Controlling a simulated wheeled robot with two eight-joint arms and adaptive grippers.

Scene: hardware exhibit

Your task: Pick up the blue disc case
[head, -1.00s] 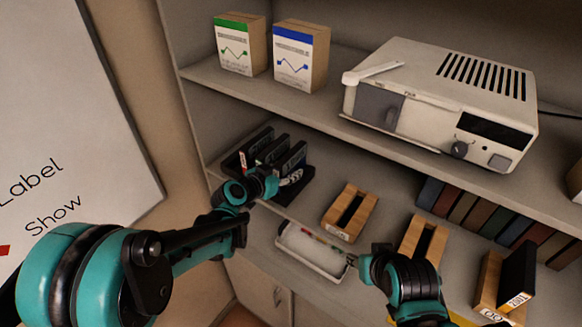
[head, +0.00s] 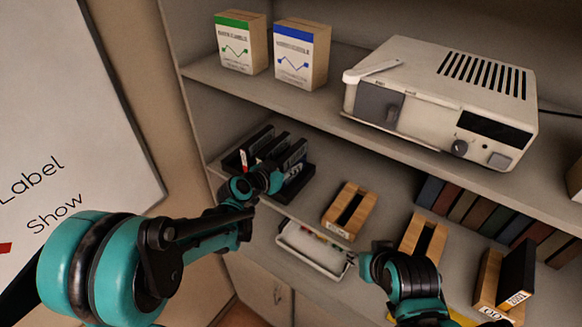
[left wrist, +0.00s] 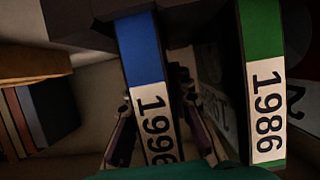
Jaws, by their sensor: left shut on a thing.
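The blue disc case (left wrist: 140,50) has a blue spine with a white label reading 1996. In the left wrist view it stands between the two fingers of my left gripper (left wrist: 160,130), which is shut on it. In the head view my left gripper (head: 268,178) is at the black rack (head: 292,192) on the lower shelf, and the arm hides much of the cases there. A green case (left wrist: 261,60) labelled 1986 stands to the right in the wrist view. My right gripper (head: 358,264) is by the white tray; its fingers are too small to read.
A white tray (head: 310,260) and a wooden holder (head: 350,208) lie near the rack. Another holder carries a black case (head: 517,273) at the right. Colored books (head: 485,212) stand behind. The upper shelf has two boxes (head: 302,55) and a beige machine (head: 440,100).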

